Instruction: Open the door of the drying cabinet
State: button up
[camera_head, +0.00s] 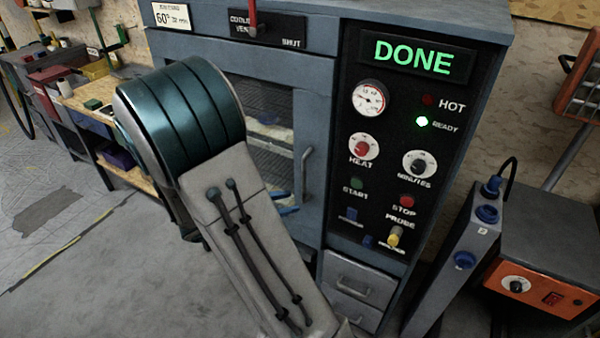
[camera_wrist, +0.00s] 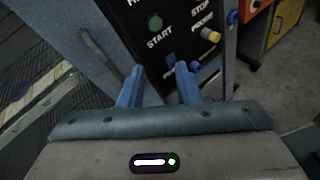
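The drying cabinet (camera_head: 420,20) is blue-grey. Its door (camera_head: 312,110) has a window with racks behind it and appears shut. The vertical door handle (camera_head: 306,175) is on the door's right side; in the wrist view the handle (camera_wrist: 101,52) is left of my fingers. My gripper (camera_wrist: 160,74) has its two blue fingers apart with nothing between them, in front of the cabinet and right of the handle. In the head view my arm hides most of the gripper and the door's lower left; only a bit of blue finger (camera_head: 287,209) shows.
The control panel (camera_head: 385,180) reads DONE, with READY lit green and HOT dark. A red lever (camera_head: 252,18) is at the vent plate marked SHUT. Drawers (camera_head: 355,285) are below. A grey post (camera_head: 460,250) and orange-fronted box (camera_head: 535,285) stand right. Floor at left is clear.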

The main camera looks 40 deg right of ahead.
jog(key=w+f+n+t+h, duration=0.3)
jog(key=w+n+t, duration=0.2)
jog(key=w+n, duration=0.2)
jog(key=p+x, duration=0.2)
jog(key=x, duration=1.1)
jog(key=shift+s+d+f, duration=0.15)
jog(key=shift+d+f, duration=0.1)
jog(key=shift+d, duration=0.05)
grip_shut()
